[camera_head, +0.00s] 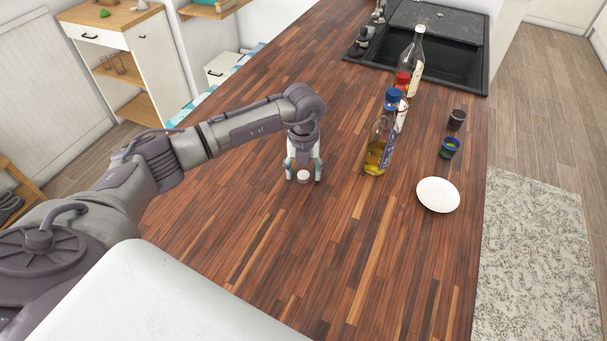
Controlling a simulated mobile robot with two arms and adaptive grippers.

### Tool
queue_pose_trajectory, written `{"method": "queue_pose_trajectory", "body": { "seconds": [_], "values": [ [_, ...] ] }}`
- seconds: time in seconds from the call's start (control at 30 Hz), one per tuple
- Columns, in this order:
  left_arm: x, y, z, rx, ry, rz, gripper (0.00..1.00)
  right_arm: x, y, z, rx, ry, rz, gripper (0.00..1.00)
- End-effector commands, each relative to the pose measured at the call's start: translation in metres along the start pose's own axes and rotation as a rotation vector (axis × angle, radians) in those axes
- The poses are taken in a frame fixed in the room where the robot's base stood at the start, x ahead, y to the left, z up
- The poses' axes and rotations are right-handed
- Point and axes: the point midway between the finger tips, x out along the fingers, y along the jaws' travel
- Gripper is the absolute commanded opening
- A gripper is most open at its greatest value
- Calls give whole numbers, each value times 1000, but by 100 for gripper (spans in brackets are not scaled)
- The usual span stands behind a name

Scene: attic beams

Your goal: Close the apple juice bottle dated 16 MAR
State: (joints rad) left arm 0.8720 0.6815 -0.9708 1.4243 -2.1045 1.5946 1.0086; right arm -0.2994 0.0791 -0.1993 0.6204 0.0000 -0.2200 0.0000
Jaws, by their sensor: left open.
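A small white cap-like piece (303,177) rests on the wooden counter. My left gripper (303,174) points down over it with open fingers, one on each side; I cannot tell whether they touch it. Three bottles stand upright in a row to the right. The nearest bottle (377,150) has a blue cap and yellow liquid low inside. Behind it is a bottle with a red cap (402,80). The farthest, a clear bottle (417,62), has a narrow neck; its top is too small to judge. Labels and dates are unreadable. My right gripper is not in view.
A white plate (438,195), a dark cup with a blue rim (449,148) and another dark cup (457,119) are near the counter's right edge. A black sink (450,62) is at the back. The front of the counter (370,260) is clear.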

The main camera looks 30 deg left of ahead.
Motion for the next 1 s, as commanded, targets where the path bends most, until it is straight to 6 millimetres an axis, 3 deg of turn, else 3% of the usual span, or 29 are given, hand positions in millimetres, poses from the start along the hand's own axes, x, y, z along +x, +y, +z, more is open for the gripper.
{"method": "queue_pose_trajectory", "body": {
  "seconds": [0.07,0.3,0.33,0.77,1.0],
  "values": [
    [0,0,0,0,0,0,63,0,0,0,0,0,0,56],
    [-1,0,0,0,0,0,23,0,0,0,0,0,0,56],
    [-1,0,0,0,0,0,21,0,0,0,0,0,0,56],
    [-4,0,1,0,-2,-1,21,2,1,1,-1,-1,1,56],
    [-28,0,2,1,-5,-3,21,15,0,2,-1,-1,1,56]
  ]
}}
